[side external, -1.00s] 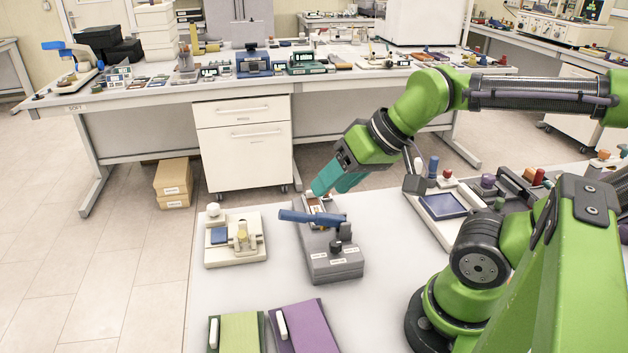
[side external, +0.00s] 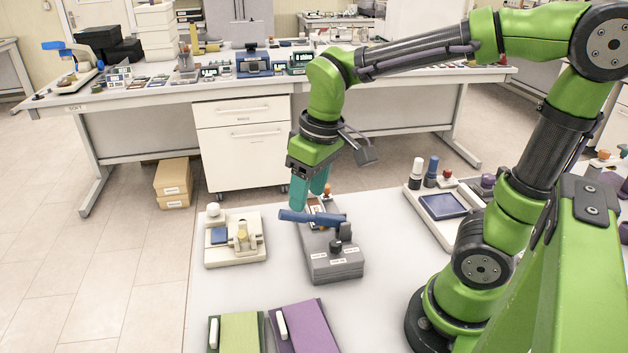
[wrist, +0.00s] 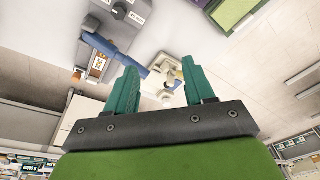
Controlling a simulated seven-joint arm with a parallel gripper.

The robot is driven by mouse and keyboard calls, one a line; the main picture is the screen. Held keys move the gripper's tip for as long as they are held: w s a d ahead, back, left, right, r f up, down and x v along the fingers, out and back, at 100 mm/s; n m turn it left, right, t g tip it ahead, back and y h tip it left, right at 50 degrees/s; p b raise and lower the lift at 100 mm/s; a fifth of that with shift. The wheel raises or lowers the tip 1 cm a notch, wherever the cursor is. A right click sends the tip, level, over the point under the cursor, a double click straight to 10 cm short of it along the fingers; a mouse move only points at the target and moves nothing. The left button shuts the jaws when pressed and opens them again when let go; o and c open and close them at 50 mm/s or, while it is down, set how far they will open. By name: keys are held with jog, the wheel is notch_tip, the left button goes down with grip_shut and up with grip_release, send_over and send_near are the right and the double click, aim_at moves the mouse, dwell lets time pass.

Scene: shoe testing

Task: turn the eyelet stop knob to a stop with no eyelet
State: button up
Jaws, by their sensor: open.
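The grey press-like device (side external: 334,270) stands on the white table, with a blue lever (side external: 312,217) lying across it. A black knob (side external: 335,247) sits on its front top among small white labels, probably the eyelet stop knob. Its pointing direction is too small to read. My gripper (side external: 309,202) is open and empty, fingers pointing down, above the device's back end behind the blue lever, apart from the black knob. In the wrist view, the blue lever (wrist: 112,50) lies beyond my teal fingers at upper left, and the labelled grey top is partly cut off at the upper edge.
A cream fixture (side external: 236,252) with a blue pad stands left of the device. Green (side external: 240,333) and purple (side external: 305,328) boards lie at the front. A tray with a dark blue pad (side external: 443,206) and several bottles stands at right. Table between is clear.

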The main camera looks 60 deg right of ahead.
aim_at(335, 243)
jog(key=w+d+f+n+g+h, duration=0.1)
jog(key=w+n+g+h, duration=0.2)
jog(key=w+n+g, duration=0.15)
jog(key=s+d+f, duration=0.1)
jog(key=s+f, duration=0.1)
jog(key=f, duration=0.2)
jog(key=s+d+f+n, duration=0.1)
jog(key=s+f, duration=0.1)
jog(key=f, duration=0.3)
jog(key=s+d+f+n+g, duration=0.1)
jog(key=s+d+f, duration=0.1)
jog(key=f, duration=0.2)
jog(key=shift+s+d+f, duration=0.1)
jog(key=shift+s+f, duration=0.2)
jog(key=shift+s, duration=0.05)
grip_shut()
